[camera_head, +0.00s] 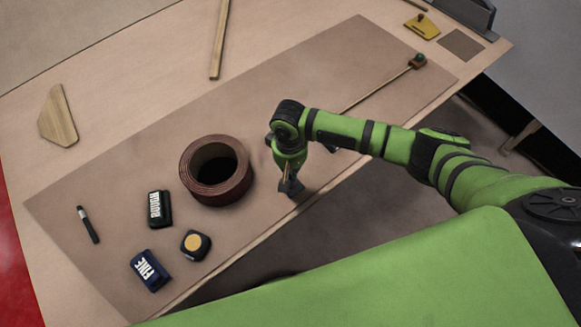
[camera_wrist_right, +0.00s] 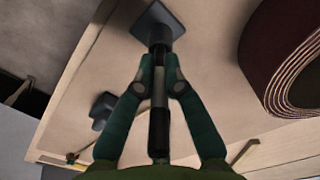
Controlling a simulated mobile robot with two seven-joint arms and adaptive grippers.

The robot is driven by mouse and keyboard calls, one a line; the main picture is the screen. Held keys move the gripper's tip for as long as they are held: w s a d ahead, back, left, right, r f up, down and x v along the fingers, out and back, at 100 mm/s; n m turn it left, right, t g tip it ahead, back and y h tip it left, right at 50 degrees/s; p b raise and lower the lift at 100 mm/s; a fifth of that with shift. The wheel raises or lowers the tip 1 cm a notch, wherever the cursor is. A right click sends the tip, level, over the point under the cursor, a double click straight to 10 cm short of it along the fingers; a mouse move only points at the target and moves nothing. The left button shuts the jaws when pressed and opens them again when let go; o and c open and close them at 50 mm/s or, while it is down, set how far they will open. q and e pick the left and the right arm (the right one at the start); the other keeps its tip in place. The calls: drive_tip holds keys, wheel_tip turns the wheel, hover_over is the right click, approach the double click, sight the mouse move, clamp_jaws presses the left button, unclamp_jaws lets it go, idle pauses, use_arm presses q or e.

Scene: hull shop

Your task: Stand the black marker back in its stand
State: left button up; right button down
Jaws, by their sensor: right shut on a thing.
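My right gripper (camera_head: 289,176) points down near the mat's front edge, to the right of the tape roll. In the right wrist view, my right gripper (camera_wrist_right: 158,85) is shut on a dark marker (camera_wrist_right: 158,125) with a grey middle band. A dark stand with a square base (camera_wrist_right: 170,17) and a short round socket lies straight beyond the fingertips. The marker's far end lines up with the socket; I cannot tell whether it is inside. In the head view the stand (camera_head: 292,190) shows under the gripper. My left gripper is not in view.
A dark red tape roll (camera_head: 217,171) stands left of the gripper. Further left lie another dark pen (camera_head: 88,225), a black block (camera_head: 159,208), a blue block (camera_head: 149,270) and a dark block with a yellow disc (camera_head: 195,244). A thin rod (camera_head: 375,90) lies behind my arm.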

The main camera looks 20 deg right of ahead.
drive_tip(key=shift+f, duration=0.15)
idle(0.3)
drive_tip(key=c, duration=1.2)
unclamp_jaws()
drive_tip(key=shift+c, duration=0.2)
drive_tip(key=shift+r, duration=0.2)
wheel_tip(320, 180, up, 12)
drive_tip(key=shift+a+f, duration=0.1)
drive_tip(key=shift+f, duration=0.1)
